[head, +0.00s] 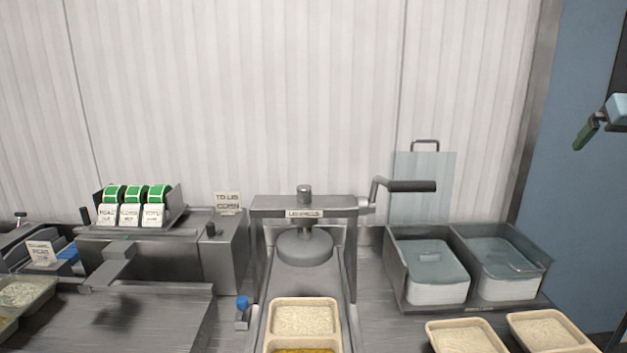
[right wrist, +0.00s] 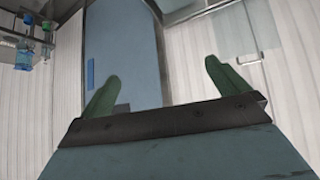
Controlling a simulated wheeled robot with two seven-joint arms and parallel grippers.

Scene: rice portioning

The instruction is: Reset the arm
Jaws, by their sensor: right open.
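My right gripper (head: 588,132) is at the far right edge of the head view, raised in front of the blue wall panel and away from the counter. Only part of it shows there. In the right wrist view its two green fingers (right wrist: 160,88) stand wide apart with nothing between them. My left gripper is not in the head view.
A press (head: 303,205) with a side crank handle (head: 410,186) stands mid-counter. A filled two-part tray (head: 341,338) lies before it. Lidded bins (head: 396,287) stand right, with rice trays (head: 465,337) in front. A label dispenser (head: 130,232) is left.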

